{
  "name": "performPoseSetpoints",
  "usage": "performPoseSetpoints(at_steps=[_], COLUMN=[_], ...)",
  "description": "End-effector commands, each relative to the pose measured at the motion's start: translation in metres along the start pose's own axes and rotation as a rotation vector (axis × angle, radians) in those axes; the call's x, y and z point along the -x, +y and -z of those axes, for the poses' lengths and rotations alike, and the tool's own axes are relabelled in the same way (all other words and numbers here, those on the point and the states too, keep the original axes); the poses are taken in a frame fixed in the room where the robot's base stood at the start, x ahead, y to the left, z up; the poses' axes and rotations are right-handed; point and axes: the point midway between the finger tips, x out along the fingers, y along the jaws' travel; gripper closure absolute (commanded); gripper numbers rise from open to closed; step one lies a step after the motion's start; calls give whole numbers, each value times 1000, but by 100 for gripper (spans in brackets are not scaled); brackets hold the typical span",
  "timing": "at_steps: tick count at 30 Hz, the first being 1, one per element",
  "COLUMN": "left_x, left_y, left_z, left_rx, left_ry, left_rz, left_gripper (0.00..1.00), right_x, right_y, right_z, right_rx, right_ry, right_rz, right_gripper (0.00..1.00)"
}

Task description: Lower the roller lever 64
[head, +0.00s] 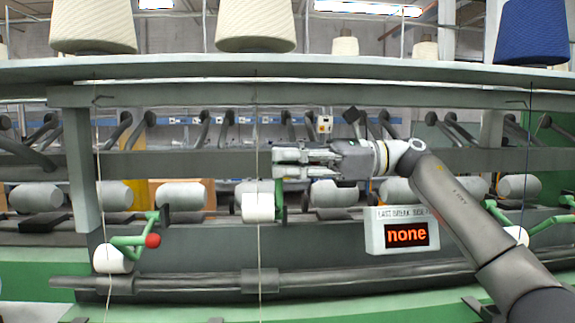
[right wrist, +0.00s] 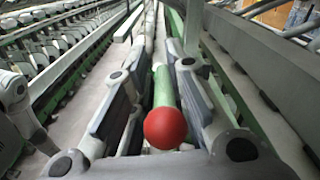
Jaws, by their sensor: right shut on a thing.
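My right gripper (head: 276,163) reaches in from the right in the head view, fingers level, at the top of a raised green roller lever (head: 278,196). This lever stands upright beside a white roller (head: 257,207). In the right wrist view, the lever's green bar (right wrist: 162,88) and red ball end (right wrist: 166,127) lie between the two fingers of the gripper (right wrist: 163,68), which is shut on it. The fingers hide the lever's top in the head view. No number 64 is readable. My left gripper is out of view.
Another green lever with a red knob (head: 152,240) sticks out at the left, beside a white roller (head: 112,258). A display (head: 402,232) reading "none" hangs below my right arm. A long grey bar (head: 190,285) runs along the front. Yarn cones (head: 255,25) stand on the shelf above.

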Motion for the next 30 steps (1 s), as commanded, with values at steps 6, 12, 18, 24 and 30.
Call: performPoseSetpoints(at_steps=[6, 12, 18, 24, 30], left_x=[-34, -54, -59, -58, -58], left_y=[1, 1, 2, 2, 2], left_z=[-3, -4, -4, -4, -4], left_rx=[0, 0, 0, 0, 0], left_ry=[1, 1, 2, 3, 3], left_rz=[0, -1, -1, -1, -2], left_gripper=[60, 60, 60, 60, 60], right_x=[1, 1, 1, 2, 2], right_y=[18, 32, 38, 37, 37], right_z=[17, 26, 28, 27, 27], right_rx=[126, 232, 283, 286, 285], right_ry=[-4, -2, -1, 0, 0], right_rz=[6, 7, 8, 9, 8], right_gripper=[100, 100, 100, 100, 73])
